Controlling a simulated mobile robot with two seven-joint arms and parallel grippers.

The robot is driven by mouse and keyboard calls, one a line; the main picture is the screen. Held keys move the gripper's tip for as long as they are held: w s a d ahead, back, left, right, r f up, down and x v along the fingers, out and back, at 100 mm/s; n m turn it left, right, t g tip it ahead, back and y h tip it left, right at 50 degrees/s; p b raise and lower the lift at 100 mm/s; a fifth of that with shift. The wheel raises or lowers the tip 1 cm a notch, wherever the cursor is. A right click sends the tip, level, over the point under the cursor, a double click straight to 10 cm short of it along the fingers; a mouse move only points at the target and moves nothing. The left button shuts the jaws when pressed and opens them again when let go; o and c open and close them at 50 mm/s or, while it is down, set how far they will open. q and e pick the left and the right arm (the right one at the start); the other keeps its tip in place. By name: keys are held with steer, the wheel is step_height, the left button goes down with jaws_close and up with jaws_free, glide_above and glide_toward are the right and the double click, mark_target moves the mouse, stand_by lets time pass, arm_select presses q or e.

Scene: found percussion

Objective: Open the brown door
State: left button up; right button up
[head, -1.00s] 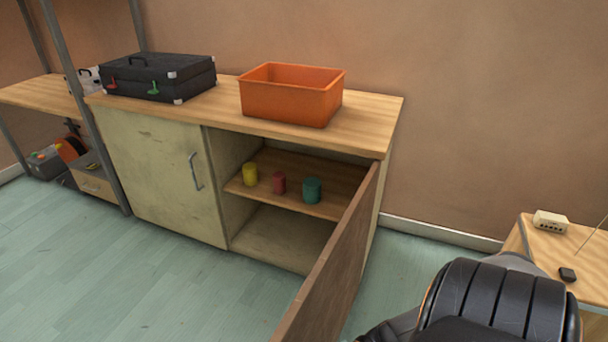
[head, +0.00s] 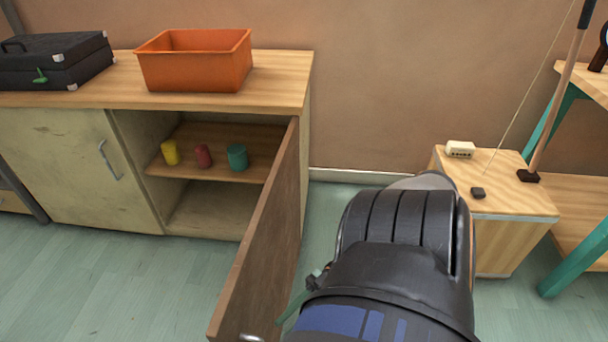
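The brown door (head: 262,240) stands swung wide open on the right side of the cabinet, its free edge toward me. A metal piece, perhaps its handle, shows at the bottom edge of the view. My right arm is beside the door on its right. Only a small part of my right gripper (head: 308,290) shows past the forearm, close to the door's outer face; I cannot tell whether it touches or whether its fingers are open. My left gripper is out of view.
The open cabinet shelf (head: 210,168) holds a yellow can (head: 170,153), a red can (head: 203,156) and a teal can (head: 237,157). An orange bin (head: 195,70) and a black case (head: 50,65) stand on top. A small wooden table (head: 510,200) is at right.

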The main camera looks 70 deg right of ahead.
steer(key=v, duration=0.4)
steer(key=shift+s+d, duration=0.2)
steer(key=shift+d, duration=0.2)
steer(key=shift+s, duration=0.1)
